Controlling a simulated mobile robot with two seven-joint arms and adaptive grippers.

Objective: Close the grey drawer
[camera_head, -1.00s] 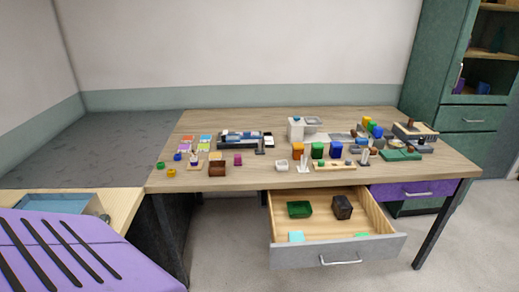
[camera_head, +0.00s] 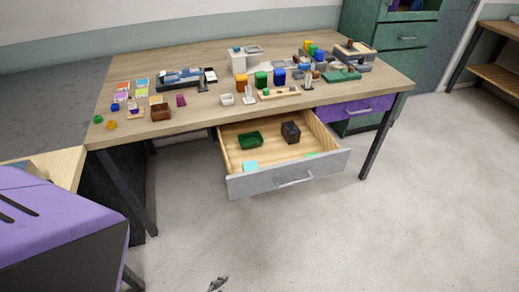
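The grey drawer (camera_head: 287,178) is pulled well out below the wooden table, with a silver bar handle (camera_head: 295,181) on its front. Inside it are a green tray (camera_head: 250,140), a dark box (camera_head: 291,132), a light cyan piece (camera_head: 250,166) and a green piece near the front. A small dark tip, seemingly of my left gripper (camera_head: 218,284), shows at the bottom edge, far in front of the drawer and apart from it. Its opening cannot be made out. My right gripper is not in view.
The wooden table (camera_head: 200,50) bears many small items. A shut purple drawer (camera_head: 354,111) is right of the grey one, by a table leg (camera_head: 378,145). A purple slatted unit (camera_head: 60,215) stands at left. The floor (camera_head: 330,240) before the drawer is clear.

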